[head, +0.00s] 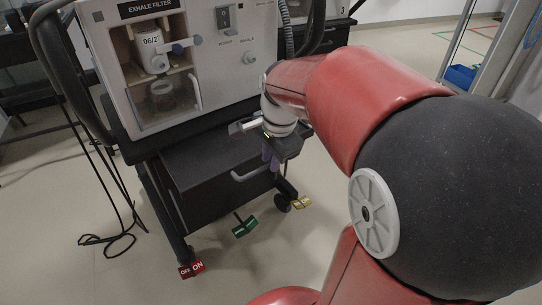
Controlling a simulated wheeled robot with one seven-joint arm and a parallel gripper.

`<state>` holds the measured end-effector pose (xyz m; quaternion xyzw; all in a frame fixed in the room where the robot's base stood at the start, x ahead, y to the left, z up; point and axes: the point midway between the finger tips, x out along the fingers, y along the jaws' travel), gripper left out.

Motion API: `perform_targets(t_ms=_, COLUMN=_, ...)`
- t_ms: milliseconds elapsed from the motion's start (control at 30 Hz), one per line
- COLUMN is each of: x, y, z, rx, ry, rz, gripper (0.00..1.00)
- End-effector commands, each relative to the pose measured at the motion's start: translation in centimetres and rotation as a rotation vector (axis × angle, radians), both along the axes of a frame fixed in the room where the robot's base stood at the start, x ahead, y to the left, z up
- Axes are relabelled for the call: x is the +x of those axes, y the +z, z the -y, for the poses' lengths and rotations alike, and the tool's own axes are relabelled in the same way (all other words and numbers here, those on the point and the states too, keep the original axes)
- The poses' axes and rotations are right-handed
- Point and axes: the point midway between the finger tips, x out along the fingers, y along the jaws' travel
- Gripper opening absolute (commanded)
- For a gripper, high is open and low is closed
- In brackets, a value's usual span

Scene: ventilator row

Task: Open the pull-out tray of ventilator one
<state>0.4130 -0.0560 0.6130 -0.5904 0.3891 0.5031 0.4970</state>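The ventilator (235,68) is a pale box labelled "EXHALE FILTER" on a dark wheeled cart. Under it is a dark pull-out tray (210,195) with a light, curved bar handle (246,174) on its front. I cannot tell clearly whether the tray stands out from the cart. My gripper (270,160) is in front of the cart, pointing down, with its purplish fingers close to the right end of the handle. My wrist and arm hide part of that area. I cannot tell whether the fingers touch the handle or how far apart they are.
A red "OFF ON" pedal tag (191,268), a green tag (244,226) and a yellow tag (301,202) are low by the cart's feet. A black cable (108,240) lies on the floor at left. A second machine stands behind. The floor in front is mostly clear.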

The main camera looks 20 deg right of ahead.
Motion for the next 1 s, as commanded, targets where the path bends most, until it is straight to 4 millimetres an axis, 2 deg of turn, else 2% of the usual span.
perform_targets(t_ms=267, x=0.0, y=0.6, z=0.0, rx=-0.001, ry=0.0, rz=0.002, gripper=0.2)
perform_targets(t_ms=600, x=-1.1, y=6.0, z=0.2, rx=-0.001, ry=0.0, rz=0.004, gripper=0.2)
perform_targets(t_ms=700, x=-1.3, y=7.0, z=0.3, rx=-0.001, ry=0.0, rz=0.002, gripper=0.2)
perform_targets(t_ms=1000, x=-1.5, y=7.7, z=0.3, rx=-0.001, ry=0.0, rz=0.0, gripper=0.2)
